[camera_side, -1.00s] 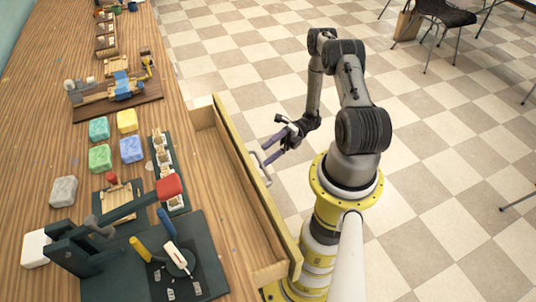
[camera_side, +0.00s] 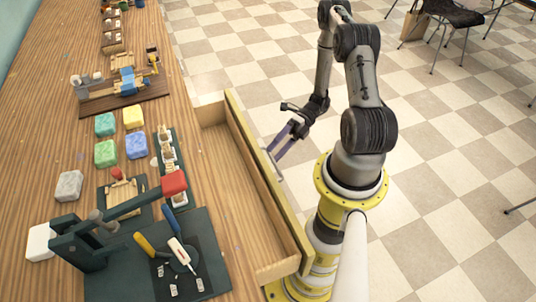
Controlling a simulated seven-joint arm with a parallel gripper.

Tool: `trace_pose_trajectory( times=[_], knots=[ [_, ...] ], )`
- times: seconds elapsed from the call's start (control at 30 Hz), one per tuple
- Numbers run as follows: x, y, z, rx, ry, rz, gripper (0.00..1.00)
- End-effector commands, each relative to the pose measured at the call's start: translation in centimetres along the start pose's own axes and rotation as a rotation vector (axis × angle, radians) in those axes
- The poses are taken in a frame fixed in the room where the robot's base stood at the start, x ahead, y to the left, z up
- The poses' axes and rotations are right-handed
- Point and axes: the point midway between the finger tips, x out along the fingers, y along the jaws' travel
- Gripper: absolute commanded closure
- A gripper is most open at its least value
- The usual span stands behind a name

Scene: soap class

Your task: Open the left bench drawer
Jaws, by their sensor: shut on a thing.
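The left bench drawer (camera_side: 220,165) is pulled out from the wooden bench and stands open. Its inside is bare wood and looks empty. The drawer's yellow-edged front panel (camera_side: 270,185) faces my arm. My gripper (camera_side: 272,153) is at the outer side of this front, with its purple fingers reaching down to the pale handle (camera_side: 277,172). The fingers are shut on the handle, and they partly hide it.
The wooden bench (camera_side: 60,130) holds several coloured soap blocks (camera_side: 105,153), a dark lever press (camera_side: 90,245) with a red-ended arm, and trays of small parts. Tiled floor is clear beyond the drawer. A dark chair (camera_side: 445,15) stands far off at upper right.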

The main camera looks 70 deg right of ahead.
Motion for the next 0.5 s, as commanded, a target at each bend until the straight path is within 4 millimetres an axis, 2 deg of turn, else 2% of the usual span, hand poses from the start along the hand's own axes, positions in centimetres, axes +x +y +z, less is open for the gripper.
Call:
trace_pose_trajectory(
  times=[0.03,0.37,0.5],
  knots=[
    [-2.1,9.1,1.4,-0.017,-0.051,0.324,0.55],
    [-4.5,17.2,2.0,-0.018,-0.055,0.319,0.55],
    [-2.8,17.2,1.0,0.101,0.078,0.14,0.55]
  ],
)
